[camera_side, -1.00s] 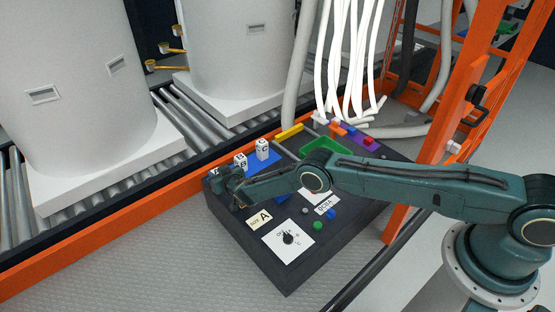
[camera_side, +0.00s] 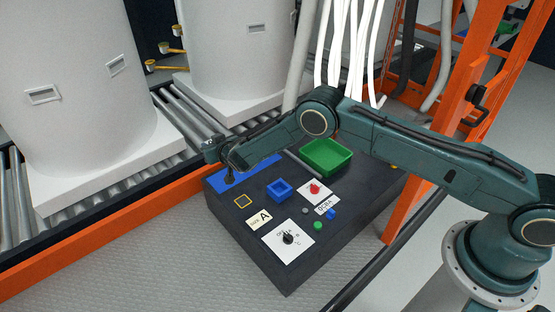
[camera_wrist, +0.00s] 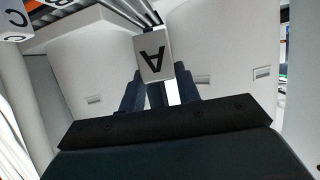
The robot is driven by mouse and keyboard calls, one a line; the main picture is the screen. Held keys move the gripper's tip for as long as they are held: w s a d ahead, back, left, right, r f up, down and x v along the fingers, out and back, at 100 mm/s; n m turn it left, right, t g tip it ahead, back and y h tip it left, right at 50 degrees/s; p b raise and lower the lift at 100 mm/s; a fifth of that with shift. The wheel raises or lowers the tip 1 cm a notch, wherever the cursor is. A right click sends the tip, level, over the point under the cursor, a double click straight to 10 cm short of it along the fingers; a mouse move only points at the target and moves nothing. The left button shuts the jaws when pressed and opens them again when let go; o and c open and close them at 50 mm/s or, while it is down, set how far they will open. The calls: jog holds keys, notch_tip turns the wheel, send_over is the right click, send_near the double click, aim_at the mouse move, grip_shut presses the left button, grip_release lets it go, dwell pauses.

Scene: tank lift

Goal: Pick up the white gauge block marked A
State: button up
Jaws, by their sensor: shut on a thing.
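The white gauge block marked A (camera_wrist: 152,52) sits between the two dark fingers of my gripper (camera_wrist: 158,82) in the wrist view, its letter facing the camera upside down. My gripper is shut on it. In the side view my gripper (camera_side: 213,152) is above the far left corner of the dark bench, near the blue mat (camera_side: 262,166). I cannot make out block A there. A white block marked C (camera_wrist: 14,20) shows at the upper left of the wrist view. In the side view my arm hides the other blocks.
The dark bench (camera_side: 230,215) carries a green tray (camera_side: 327,158), a small blue tray (camera_side: 279,190), a yellow square outline (camera_side: 243,201), a red button (camera_side: 314,188) and a dial panel (camera_side: 288,238). An orange rail (camera_side: 90,248), rollers (camera_side: 180,118) and large white tanks (camera_side: 70,90) stand behind.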

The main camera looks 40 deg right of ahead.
jog(key=shift+r, duration=3.5)
